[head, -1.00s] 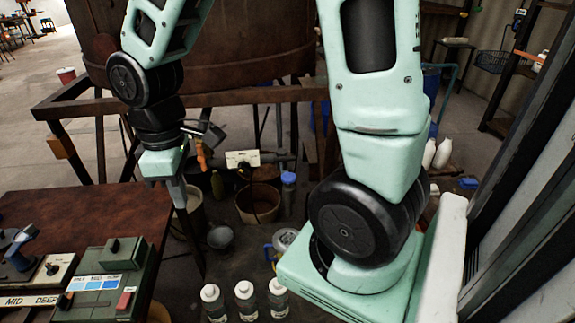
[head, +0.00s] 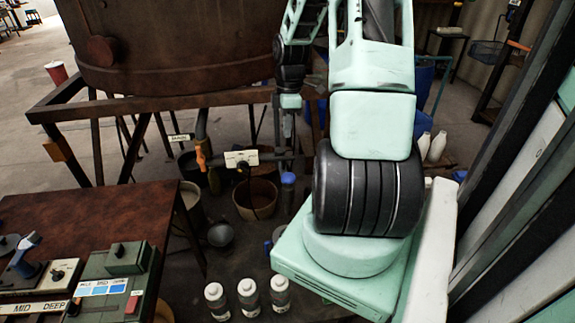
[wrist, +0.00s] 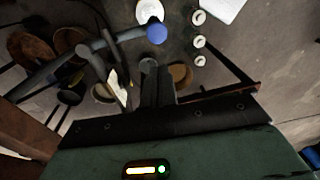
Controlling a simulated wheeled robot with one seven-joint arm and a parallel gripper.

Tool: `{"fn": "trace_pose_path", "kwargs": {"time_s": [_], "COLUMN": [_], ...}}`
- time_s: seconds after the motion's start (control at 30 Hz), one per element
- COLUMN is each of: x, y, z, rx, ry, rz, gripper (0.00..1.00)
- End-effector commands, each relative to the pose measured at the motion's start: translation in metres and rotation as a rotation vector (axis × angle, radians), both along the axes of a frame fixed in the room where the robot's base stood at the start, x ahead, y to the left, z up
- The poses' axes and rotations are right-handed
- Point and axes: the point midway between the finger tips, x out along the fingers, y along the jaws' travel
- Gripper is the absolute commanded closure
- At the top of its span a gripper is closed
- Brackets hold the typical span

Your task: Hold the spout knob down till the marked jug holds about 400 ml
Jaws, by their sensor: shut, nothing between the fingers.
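The blue spout knob (head: 288,178) sits at the end of a pipe below the big vat. It also shows in the wrist view (wrist: 157,34), above a round white opening that looks like the jug (wrist: 149,10). In the head view the jug (head: 272,243) is mostly hidden behind my arm's base; its marks and liquid level cannot be read. My gripper (head: 288,128) is shut and empty, above the knob in the head picture. In the wrist view the closed fingers (wrist: 151,75) point down, apart from the knob.
The rusty vat (head: 185,50) stands on a metal frame. An orange-handled valve (head: 201,160) and a white label plate (head: 241,158) are on the pipework. A control table (head: 90,215) is at left.

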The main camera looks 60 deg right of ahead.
Motion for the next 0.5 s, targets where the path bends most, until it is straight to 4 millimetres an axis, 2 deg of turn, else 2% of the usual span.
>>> {"fn": "trace_pose_path", "kwargs": {"time_s": [0.13, 0.5], "x": [-0.0081, -0.0083], "y": [-0.0112, -0.0113], "z": [-0.0018, -0.0034], "rx": [0.002, 0.003], "ry": [-0.002, -0.002], "rz": [-0.001, 0.0], "gripper": [1.0, 1.0]}}
